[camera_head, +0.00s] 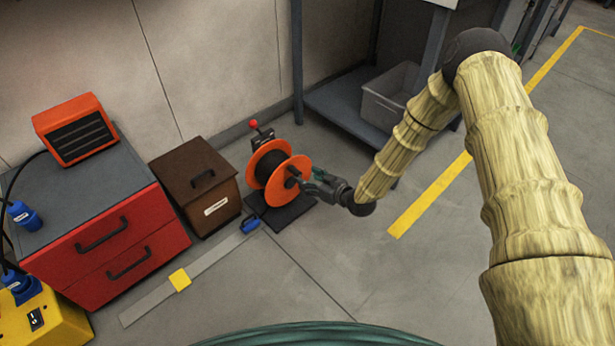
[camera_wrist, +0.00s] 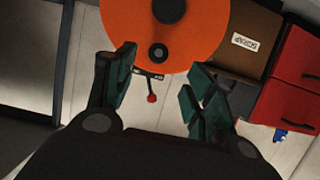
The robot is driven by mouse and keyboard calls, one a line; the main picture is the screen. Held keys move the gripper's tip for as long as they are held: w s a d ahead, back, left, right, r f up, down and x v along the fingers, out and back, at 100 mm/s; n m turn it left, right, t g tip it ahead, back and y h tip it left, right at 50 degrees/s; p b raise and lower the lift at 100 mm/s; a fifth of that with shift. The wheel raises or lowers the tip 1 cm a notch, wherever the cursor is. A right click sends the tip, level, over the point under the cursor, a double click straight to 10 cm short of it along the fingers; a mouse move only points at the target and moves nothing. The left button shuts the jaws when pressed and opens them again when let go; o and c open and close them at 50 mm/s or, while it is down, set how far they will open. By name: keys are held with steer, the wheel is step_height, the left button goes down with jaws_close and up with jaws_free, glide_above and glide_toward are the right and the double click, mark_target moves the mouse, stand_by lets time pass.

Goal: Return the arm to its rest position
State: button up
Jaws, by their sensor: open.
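My arm, in a pale ribbed sleeve, reaches from the right of the head view down to the middle. My gripper (camera_head: 302,178) is at the right side of an orange cable reel (camera_head: 292,186) with dark windings. In the wrist view my gripper (camera_wrist: 160,95) has its two fingers apart with nothing held between them. The orange reel disc (camera_wrist: 185,45) is just ahead of the fingertips, with a dark hub knob on it. I cannot tell from these views whether a finger touches the reel.
A red drawer cabinet (camera_head: 117,245) with an orange heater (camera_head: 75,130), and a brown box (camera_head: 197,185), stand left of the reel. A blue-grey shelf (camera_head: 340,108) holding a grey bin (camera_head: 390,95) stands behind my arm. A yellow machine (camera_head: 45,322) is at lower left.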

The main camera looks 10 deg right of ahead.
stand_by(0.4)
steer(key=s+d+f+m+g+h, duration=0.1)
steer(key=s+f+m+g+h, duration=0.3)
steer(key=s, duration=0.7)
steer(key=s+d+f+g, duration=0.1)
steer(key=s+d+f, duration=0.1)
steer(key=s+f, duration=0.65)
steer(key=s+d+r+m+g+h, duration=0.1)
steer(key=s+d+g, duration=0.15)
steer(key=s, duration=0.75)
steer(key=s+d+r+m+g+h, duration=0.1)
steer(key=s+d+r+g+h, duration=0.15)
steer(key=s, duration=0.75)
steer(key=s+d+r+m+g+h, duration=0.15)
steer(key=s+d, duration=0.25)
steer(key=s, duration=0.6)
step_height(320, 180, up, 32)
steer(key=p, duration=3.2)
steer(key=shift+w+y+p, duration=0.3)
steer(key=shift+y, duration=0.1)
